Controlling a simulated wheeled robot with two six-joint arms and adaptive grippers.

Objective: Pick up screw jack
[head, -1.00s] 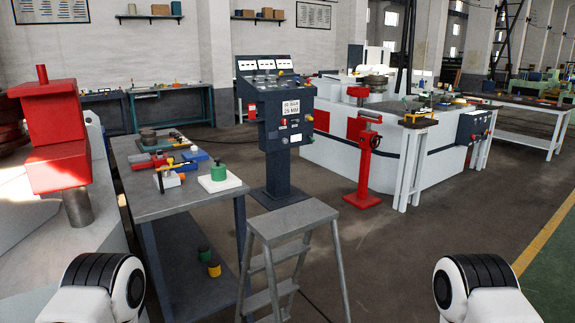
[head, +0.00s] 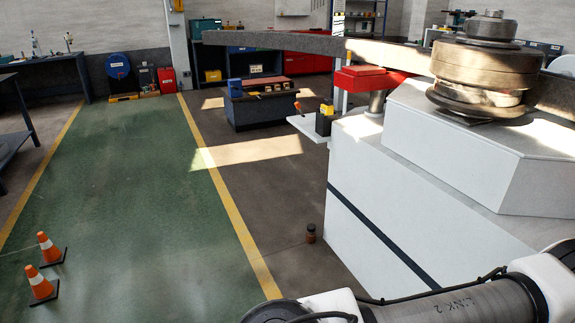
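A small dark cylindrical object with a reddish-brown top (head: 310,233) stands on the floor beside the white machine base. It may be the screw jack, but it is too small to tell. No other clear screw jack shows. One of my arms crosses the bottom right of the head view, below the machine. Neither of my grippers is in view.
A white bender base (head: 430,215) with a stacked roller (head: 485,68) and a long steel section (head: 290,42) fills the right. Two orange cones (head: 40,283) stand at the lower left. The green walkway (head: 140,200) is mostly clear. A low dark bench (head: 258,108) stands further back.

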